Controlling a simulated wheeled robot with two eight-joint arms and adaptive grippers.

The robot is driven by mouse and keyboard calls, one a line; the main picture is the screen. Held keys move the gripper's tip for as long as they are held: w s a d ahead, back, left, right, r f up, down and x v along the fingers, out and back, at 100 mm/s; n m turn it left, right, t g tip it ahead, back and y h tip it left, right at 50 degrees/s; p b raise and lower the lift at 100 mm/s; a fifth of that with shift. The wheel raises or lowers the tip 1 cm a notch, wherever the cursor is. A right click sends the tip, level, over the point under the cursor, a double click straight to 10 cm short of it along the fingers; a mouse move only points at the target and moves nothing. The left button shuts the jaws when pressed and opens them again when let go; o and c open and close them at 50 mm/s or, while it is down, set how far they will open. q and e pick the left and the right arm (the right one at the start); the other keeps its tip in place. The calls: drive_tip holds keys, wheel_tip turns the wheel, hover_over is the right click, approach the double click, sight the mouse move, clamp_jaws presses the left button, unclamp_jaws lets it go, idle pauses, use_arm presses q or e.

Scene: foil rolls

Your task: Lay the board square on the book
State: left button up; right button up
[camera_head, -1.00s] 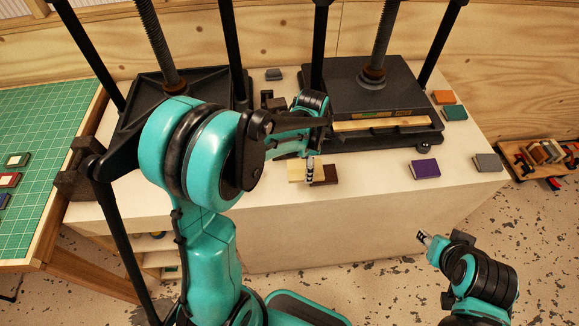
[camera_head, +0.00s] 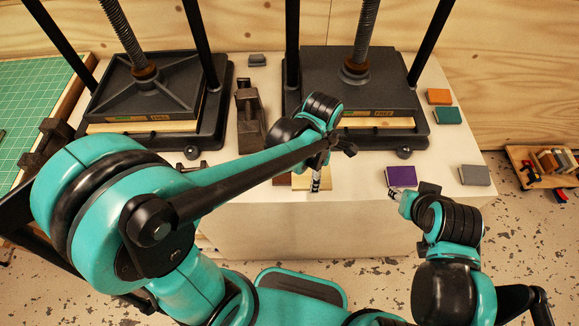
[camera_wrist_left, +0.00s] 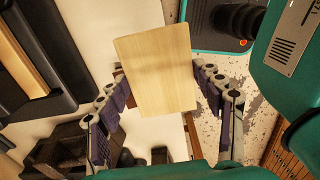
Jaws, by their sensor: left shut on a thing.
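The pale wooden board (camera_head: 299,184) is held by my left gripper (camera_head: 316,183) near the table's front edge. In the left wrist view the board (camera_wrist_left: 156,68) lies between the two fingers of that gripper (camera_wrist_left: 161,104), which is shut on it. The dark brown book (camera_head: 281,181) shows just left of the board in the head view, partly hidden by my arm and the board. Whether the board touches the book or hangs above it cannot be told. My right gripper (camera_head: 398,193) is by the front edge near the purple book (camera_head: 401,176); its jaw state is unclear.
Two black screw presses, left (camera_head: 150,85) and right (camera_head: 357,82), stand behind on the white table (camera_head: 350,177). A dark clamp-like tool (camera_head: 250,115) stands between them. Grey (camera_head: 475,175), green (camera_head: 448,115) and orange (camera_head: 439,96) books lie at the right.

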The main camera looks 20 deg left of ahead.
use_arm(q)
drive_tip(key=b, duration=0.2)
hover_over(289, 174)
wheel_tip(289, 174, down, 6)
drive_tip(key=shift+a+r, duration=0.1)
drive_tip(key=shift+f+b, duration=0.7)
drive_tip(key=shift+f, duration=1.35)
drive_tip(key=shift+f, duration=0.25)
drive_tip(key=o, duration=1.2)
drive_tip(key=shift+r, duration=0.1)
drive_tip(key=shift+c, duration=0.2)
